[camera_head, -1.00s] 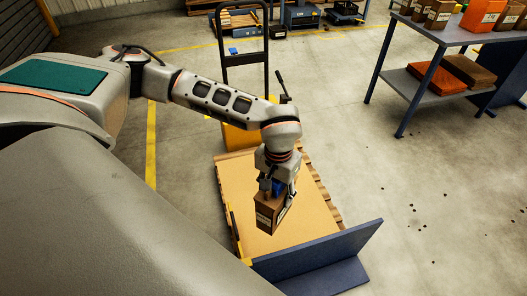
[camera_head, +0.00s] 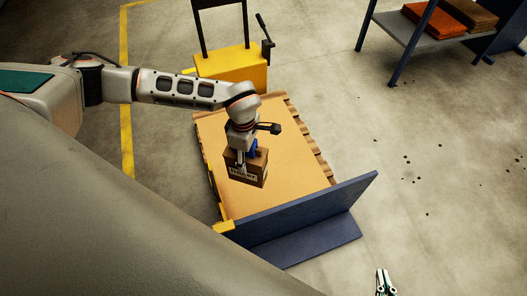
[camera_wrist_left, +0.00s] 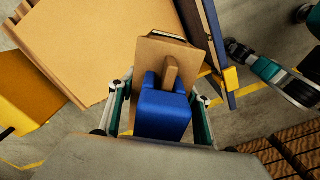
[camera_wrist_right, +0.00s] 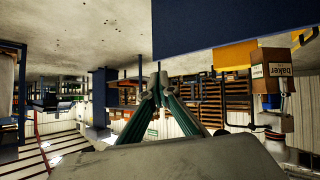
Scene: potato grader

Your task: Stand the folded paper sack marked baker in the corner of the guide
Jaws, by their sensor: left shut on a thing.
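The folded brown paper sack (camera_head: 240,171) marked baker hangs upright from my left gripper (camera_head: 250,147), over the sheet-covered pallet. Its label faces my head camera; it also shows, upside down, in the right wrist view (camera_wrist_right: 276,72). In the left wrist view my left gripper (camera_wrist_left: 158,108) has its fingers on either side of a blue block (camera_wrist_left: 163,113) at the sack's top (camera_wrist_left: 150,50). The guide (camera_head: 300,214) is a dark blue wall along the pallet's near edge, with a yellow piece (camera_head: 223,227) at its left corner. The sack is apart from both. My right gripper (camera_wrist_right: 158,82) is shut and empty, off the pallet's near right (camera_head: 383,275).
The pallet's tan sheet (camera_head: 225,125) is bare around the sack. A yellow truck body (camera_head: 232,68) with a dark handle stands behind it. A shelf rack (camera_head: 400,38) with orange and brown stacks is at the upper right. Open floor lies to the right.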

